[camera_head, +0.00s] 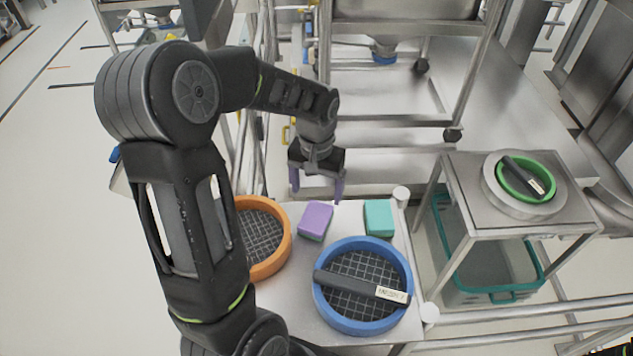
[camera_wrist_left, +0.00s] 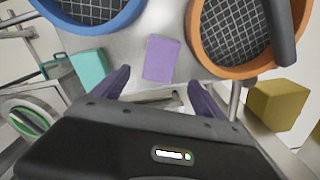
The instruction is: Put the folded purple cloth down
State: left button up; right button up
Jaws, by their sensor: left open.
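The folded purple cloth (camera_head: 315,221) lies flat on the metal table, between the orange-rimmed sieve and the teal cloth. It also shows in the left wrist view (camera_wrist_left: 161,59), ahead of and between the fingers. My left gripper (camera_head: 317,192) is open, its purple fingers apart and empty, above the table's far edge just behind the cloth. In the left wrist view the left gripper (camera_wrist_left: 158,85) has clear space between its fingertips, and the cloth is not gripped. My right gripper is not in view.
An orange-rimmed sieve (camera_head: 284,236) and a blue-rimmed sieve (camera_head: 320,300) with a black labelled bar stand on the table (camera_head: 300,322). A teal cloth (camera_head: 379,218) lies right of the purple one. A side table (camera_head: 460,205) holds a green ring (camera_head: 506,186). A yellow block (camera_wrist_left: 277,104) shows in the wrist view.

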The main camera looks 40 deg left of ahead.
pick_arm(q)
notch_tip(320, 180, up, 3)
jog(key=shift+f, duration=0.15)
jog(key=shift+f, duration=0.1)
dwell(0.8)
